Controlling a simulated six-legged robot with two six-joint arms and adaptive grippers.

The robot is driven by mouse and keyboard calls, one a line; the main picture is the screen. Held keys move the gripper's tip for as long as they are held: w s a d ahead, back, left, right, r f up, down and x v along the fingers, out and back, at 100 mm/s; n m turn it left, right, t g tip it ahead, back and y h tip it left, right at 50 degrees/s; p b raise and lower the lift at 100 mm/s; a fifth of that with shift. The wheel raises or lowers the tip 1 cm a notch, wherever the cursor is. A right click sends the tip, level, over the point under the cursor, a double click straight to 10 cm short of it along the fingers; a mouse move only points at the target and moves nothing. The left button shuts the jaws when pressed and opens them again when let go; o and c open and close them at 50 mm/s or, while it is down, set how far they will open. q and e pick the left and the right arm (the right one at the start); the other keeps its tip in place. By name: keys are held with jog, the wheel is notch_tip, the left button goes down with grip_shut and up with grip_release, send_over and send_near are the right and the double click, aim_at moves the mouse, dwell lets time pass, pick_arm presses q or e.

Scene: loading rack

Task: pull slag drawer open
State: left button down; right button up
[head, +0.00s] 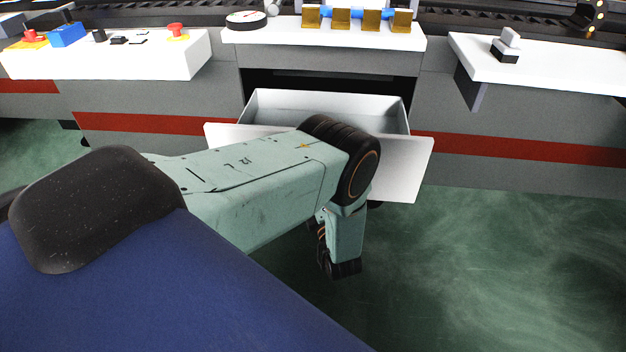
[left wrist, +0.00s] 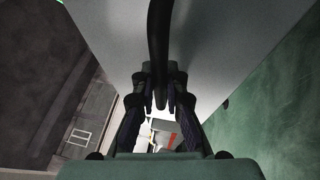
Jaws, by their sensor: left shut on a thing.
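The slag drawer (head: 407,172) is a white, open-topped drawer that stands pulled out from the grey cabinet in the head view. Its empty-looking inside shows behind the front panel, and my left arm covers the middle of that panel. In the left wrist view the drawer's pale front (left wrist: 225,40) fills the top. A black bar handle (left wrist: 159,45) runs down in front of it. My left gripper (left wrist: 160,98) is shut on this handle, with a dark finger on each side. In the head view my arm hides the handle. My right gripper is not in view.
The grey cabinet (head: 500,170) with a red stripe stands behind the drawer. A white counter (head: 325,38) above holds a round gauge (head: 246,20) and several brass blocks. White side panels (head: 130,62) carry buttons and a switch. The green floor (head: 480,270) at right is clear.

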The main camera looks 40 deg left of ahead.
pick_arm(q)
jog(key=shift+s+d, duration=0.1)
jog(key=shift+s, duration=0.1)
jog(key=shift+w, duration=0.1)
jog(key=c, duration=1.8)
grip_release()
jog(key=o, duration=0.4)
jog(key=shift+o, duration=0.2)
jog(key=v, duration=1.2)
